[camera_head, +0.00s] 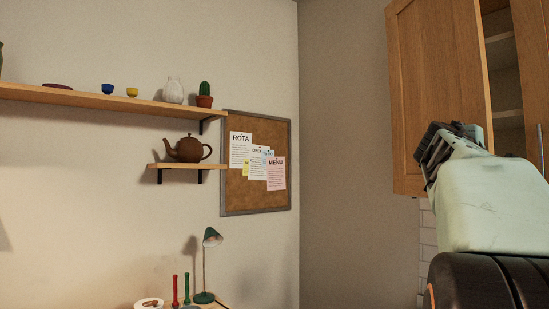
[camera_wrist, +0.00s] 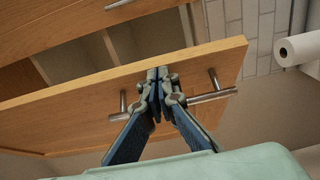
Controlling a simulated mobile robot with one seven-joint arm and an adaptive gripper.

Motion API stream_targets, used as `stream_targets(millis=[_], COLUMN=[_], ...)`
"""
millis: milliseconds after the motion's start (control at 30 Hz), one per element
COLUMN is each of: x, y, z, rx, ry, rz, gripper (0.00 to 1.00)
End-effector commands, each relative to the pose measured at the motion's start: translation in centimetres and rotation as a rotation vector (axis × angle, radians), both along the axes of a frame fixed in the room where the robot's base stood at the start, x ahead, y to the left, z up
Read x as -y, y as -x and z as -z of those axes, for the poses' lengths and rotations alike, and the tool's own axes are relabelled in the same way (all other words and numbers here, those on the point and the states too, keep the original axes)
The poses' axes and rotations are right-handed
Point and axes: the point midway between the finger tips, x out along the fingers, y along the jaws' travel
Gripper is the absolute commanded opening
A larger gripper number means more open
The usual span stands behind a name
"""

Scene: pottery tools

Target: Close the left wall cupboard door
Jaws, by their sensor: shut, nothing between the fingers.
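The left wall cupboard door (camera_head: 438,75) is a light wooden framed panel at the upper right of the head view. It stands open, with pale shelves showing past its edge. In the wrist view the door (camera_wrist: 75,112) runs slantwise across the picture, and its bar handle (camera_wrist: 215,96) shows on both sides of my fingers. My gripper (camera_wrist: 160,76) is shut and empty, with its fingertips over the door's face and near its edge. It also shows in the head view (camera_head: 437,148) in front of the door's lower part. Whether it touches the door or handle I cannot tell.
A second wooden door (camera_head: 532,60) is at the right edge, beyond the open cupboard interior (camera_head: 503,75). A paper roll (camera_wrist: 297,49) is beside the tiled wall (camera_wrist: 240,25). A corkboard (camera_head: 237,195) and shelves (camera_head: 90,98) are on the wall at the left, well apart from my arm.

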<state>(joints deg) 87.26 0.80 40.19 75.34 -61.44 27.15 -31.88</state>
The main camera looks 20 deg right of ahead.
Motion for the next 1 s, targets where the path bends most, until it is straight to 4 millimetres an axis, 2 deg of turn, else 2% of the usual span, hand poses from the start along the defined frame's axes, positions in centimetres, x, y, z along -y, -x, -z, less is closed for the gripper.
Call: stream_targets(millis=[300,500,700,1000], x=[8.1,12.4,15.0,16.2], y=[1.3,1.4,1.3,1.1], z=[-0.3,-0.3,-0.2,0.0], rx=[0.001,-0.001,-0.002,-0.003], ry=[-0.004,-0.003,-0.002,0.001], rz=[-0.001,-0.001,0.000,-0.001], gripper=[0.00,0.00,0.00,0.00])
